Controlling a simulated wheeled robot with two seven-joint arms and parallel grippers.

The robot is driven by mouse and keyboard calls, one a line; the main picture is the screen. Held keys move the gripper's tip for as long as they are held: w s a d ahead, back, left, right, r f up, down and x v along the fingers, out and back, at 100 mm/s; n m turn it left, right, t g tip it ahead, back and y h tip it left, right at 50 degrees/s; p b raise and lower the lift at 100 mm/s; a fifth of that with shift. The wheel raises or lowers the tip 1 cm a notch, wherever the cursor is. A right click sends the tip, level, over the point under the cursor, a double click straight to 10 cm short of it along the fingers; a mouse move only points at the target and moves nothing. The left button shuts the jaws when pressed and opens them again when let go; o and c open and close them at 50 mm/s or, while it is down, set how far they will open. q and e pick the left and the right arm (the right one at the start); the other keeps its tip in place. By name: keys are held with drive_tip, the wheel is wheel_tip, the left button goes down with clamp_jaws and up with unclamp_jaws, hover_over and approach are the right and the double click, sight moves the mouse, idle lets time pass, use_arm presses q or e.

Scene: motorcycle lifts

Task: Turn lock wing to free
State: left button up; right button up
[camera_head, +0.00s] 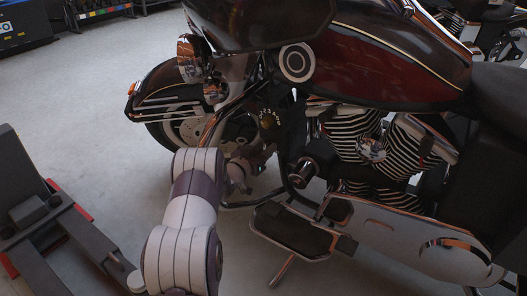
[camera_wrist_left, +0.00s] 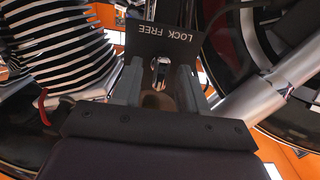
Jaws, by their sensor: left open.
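The lock wing (camera_wrist_left: 160,68) is a small shiny metal piece in the left wrist view, standing in front of a dark plate (camera_wrist_left: 170,38) lettered LOCK and FREE, which reads upside down. My left gripper (camera_wrist_left: 157,86) is open, with one grey finger on each side of the wing; I cannot tell whether either finger touches it. In the head view my left arm reaches up from the bottom, and its gripper (camera_head: 262,158) is beside the motorcycle's front frame. The wing cannot be made out there. My right gripper is not in view.
A dark red motorcycle (camera_head: 395,60) fills the right side, its finned engine (camera_head: 350,140) and footboard (camera_head: 290,228) close to my arm. A dark lift part (camera_head: 60,235) stands at lower left; open floor (camera_head: 85,110) lies upper left.

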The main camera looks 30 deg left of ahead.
use_arm(q)
clamp_jaws()
drive_tip(key=shift+m, duration=0.3)
drive_tip(key=shift+d+m+p, duration=0.1)
drive_tip(key=shift+m+p, duration=0.2)
drive_tip(key=shift+m, duration=0.6)
drive_tip(key=m, duration=0.3)
drive_tip(key=shift+y, duration=0.4)
drive_tip(key=m, duration=0.2)
drive_tip(key=m+b, duration=0.1)
drive_tip(key=m, duration=0.2)
drive_tip(key=shift+d+t+y, duration=0.2)
drive_tip(key=shift+t+y, duration=0.1)
drive_tip(key=shift+y, duration=0.1)
drive_tip(key=shift+m, duration=1.1)
drive_tip(key=shift+r+m, duration=0.15)
drive_tip(key=shift+m, duration=0.15)
